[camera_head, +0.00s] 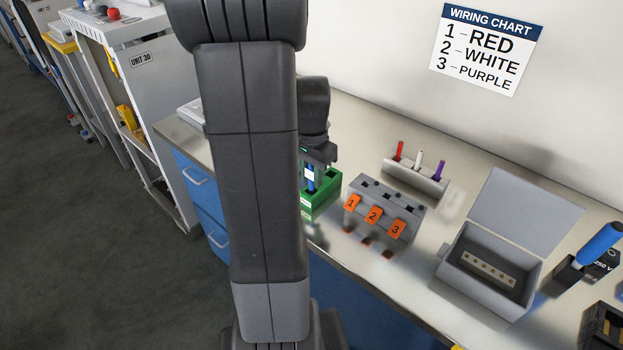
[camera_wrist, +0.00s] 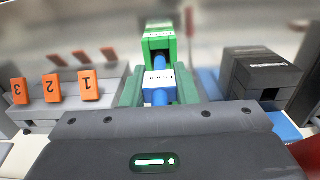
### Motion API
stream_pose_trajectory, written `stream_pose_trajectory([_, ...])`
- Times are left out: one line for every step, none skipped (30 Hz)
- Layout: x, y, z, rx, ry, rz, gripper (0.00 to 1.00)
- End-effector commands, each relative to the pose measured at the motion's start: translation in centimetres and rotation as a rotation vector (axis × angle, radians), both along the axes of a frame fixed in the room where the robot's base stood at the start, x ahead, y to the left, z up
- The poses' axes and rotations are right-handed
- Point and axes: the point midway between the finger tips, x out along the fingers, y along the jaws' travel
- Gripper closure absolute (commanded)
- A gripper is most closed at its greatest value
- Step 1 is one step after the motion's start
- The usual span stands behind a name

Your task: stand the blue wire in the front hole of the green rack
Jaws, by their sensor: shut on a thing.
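The blue wire (camera_head: 310,186) has a white label band and looks upright, below my gripper (camera_head: 311,168) in the head view. My gripper is shut on it. In the wrist view the blue wire (camera_wrist: 160,97) shows with its printed white label in the centre. The green rack (camera_head: 326,196) is directly under my gripper on the bench, and it also shows in the wrist view (camera_wrist: 158,44), behind the wire. The wire's lower end is at the rack, but I cannot tell whether it is in the front hole. My arm and gripper hide part of the rack.
A grey block with orange tags 1, 2, 3 (camera_head: 384,204) stands just right of the rack. Behind it, a grey holder (camera_head: 415,178) carries red, white and purple wires. An open grey box (camera_head: 488,284) stands farther right. A black block (camera_wrist: 262,77) is close in the wrist view.

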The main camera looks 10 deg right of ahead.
Motion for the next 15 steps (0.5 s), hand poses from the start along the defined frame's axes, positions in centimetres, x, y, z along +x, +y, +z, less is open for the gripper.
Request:
stream_pose_trajectory([0.0, 0.0, -0.8, 0.001, 0.004, 0.000, 0.99])
stream_pose_trajectory([0.0, 0.0, -1.2, 0.000, 0.003, 0.000, 0.99])
stream_pose_trajectory([0.0, 0.0, -1.5, 0.000, 0.003, 0.000, 0.99])
stream_pose_trajectory([0.0, 0.0, -1.7, 0.000, 0.001, 0.000, 0.99])
stream_pose_trajectory([0.0, 0.0, -1.8, -0.001, 0.001, 0.000, 0.99])
stream_pose_trajectory([0.0, 0.0, -1.8, 0.000, 0.000, 0.000, 0.99])
stream_pose_trajectory([0.0, 0.0, -1.8, -0.001, -0.001, 0.000, 0.99])
stream_pose_trajectory([0.0, 0.0, -1.8, 0.000, -0.001, 0.000, 0.99])
stream_pose_trajectory([0.0, 0.0, -1.8, 0.000, -0.001, 0.000, 0.99])
stream_pose_trajectory([0.0, 0.0, -1.8, -0.001, -0.001, 0.000, 0.99])
stream_pose_trajectory([0.0, 0.0, -1.8, -0.001, -0.001, 0.000, 0.99])
stream_pose_trajectory([0.0, 0.0, -1.8, -0.001, -0.001, 0.000, 0.99])
stream_pose_trajectory([0.0, 0.0, -1.9, 0.000, 0.000, 0.000, 0.99])
stream_pose_trajectory([0.0, 0.0, -2.0, 0.000, 0.000, 0.000, 0.99])
stream_pose_trajectory([0.0, 0.0, -2.2, 0.000, 0.000, 0.000, 0.99])
